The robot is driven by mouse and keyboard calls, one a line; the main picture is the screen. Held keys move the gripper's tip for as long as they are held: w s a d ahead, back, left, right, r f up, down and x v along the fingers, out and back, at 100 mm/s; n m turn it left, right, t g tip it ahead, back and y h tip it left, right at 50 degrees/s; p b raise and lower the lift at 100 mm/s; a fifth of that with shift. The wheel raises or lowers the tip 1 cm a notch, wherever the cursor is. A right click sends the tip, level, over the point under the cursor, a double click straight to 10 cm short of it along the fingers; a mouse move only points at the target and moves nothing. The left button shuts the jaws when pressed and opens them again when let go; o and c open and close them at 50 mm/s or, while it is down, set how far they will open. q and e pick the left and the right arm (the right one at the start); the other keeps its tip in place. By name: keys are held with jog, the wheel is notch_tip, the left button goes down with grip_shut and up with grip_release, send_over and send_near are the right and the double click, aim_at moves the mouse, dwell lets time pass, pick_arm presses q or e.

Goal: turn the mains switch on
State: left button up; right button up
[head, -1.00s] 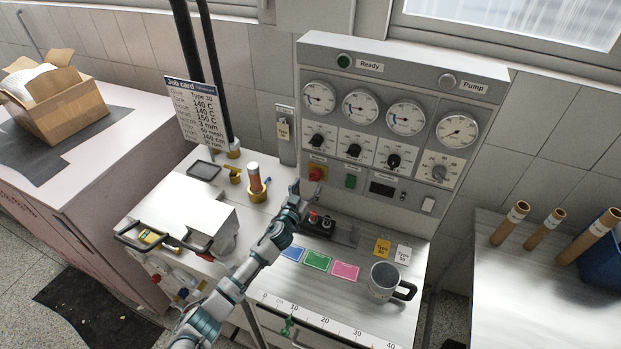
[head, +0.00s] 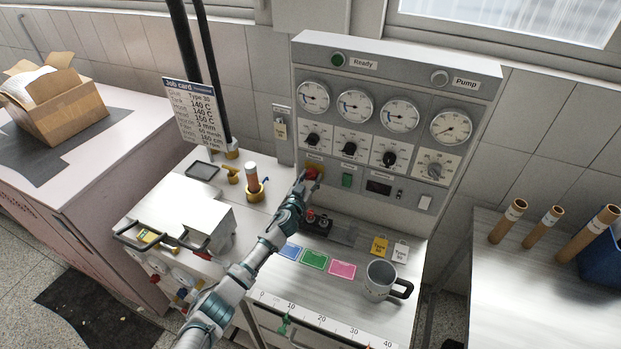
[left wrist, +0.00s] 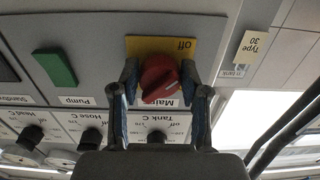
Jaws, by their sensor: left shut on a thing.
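The mains switch (left wrist: 161,79) is a red rotary knob on a yellow plate (left wrist: 196,47), upside down in the left wrist view, with "off" and "Mai..." lettering beside it. In the head view the red knob (head: 312,173) sits at the lower left of the grey control panel (head: 380,65). My left gripper (left wrist: 160,88) has one finger on each side of the knob and is shut on it; it also shows in the head view (head: 307,181). The fingers partly cover the plate. My right gripper is not in view.
A green pump switch (head: 347,180) is right of the knob, below several dials. A grey mug (head: 381,279) and coloured cards stand on the bench. A gold-based cylinder (head: 254,184) is left of the arm.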

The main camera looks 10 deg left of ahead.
pick_arm(q)
jog(key=shift+d+r, duration=0.25)
jog(key=shift+r, duration=0.05)
jog(key=shift+w+a+m, duration=0.15)
jog(key=shift+a+m, duration=0.15)
jog(key=shift+a, duration=0.15)
jog(key=shift+d, duration=0.25)
jog(key=shift+m, duration=0.3)
